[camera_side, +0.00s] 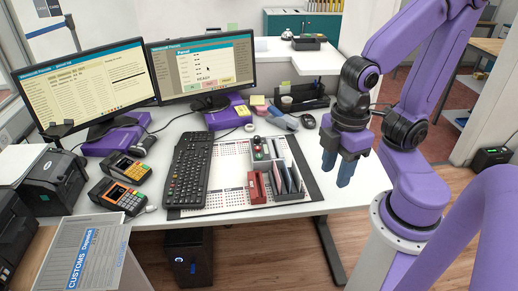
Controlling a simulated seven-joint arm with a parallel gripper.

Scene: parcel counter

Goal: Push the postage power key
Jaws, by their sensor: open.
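My gripper (337,172) hangs at the right of the desk, its two blue fingers pointing down with a gap between them and nothing in it. It is above the desk's right edge, right of the organizer tray. I cannot make out a key marked as postage power. Black machines with pale labels (52,183) stand at the far left, far from my gripper. Two handheld terminals with keypads and orange parts, one in front (118,195) and one behind (127,167), lie beside them. Their small keys are too small to read.
Two monitors (203,68) stand at the back. A black keyboard (188,170) and a calendar mat (225,170) lie mid-desk. The organizer (287,178) with upright items stands left of my gripper. A customs box (85,255) is at front left. A black device with a green light (490,158) is far right.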

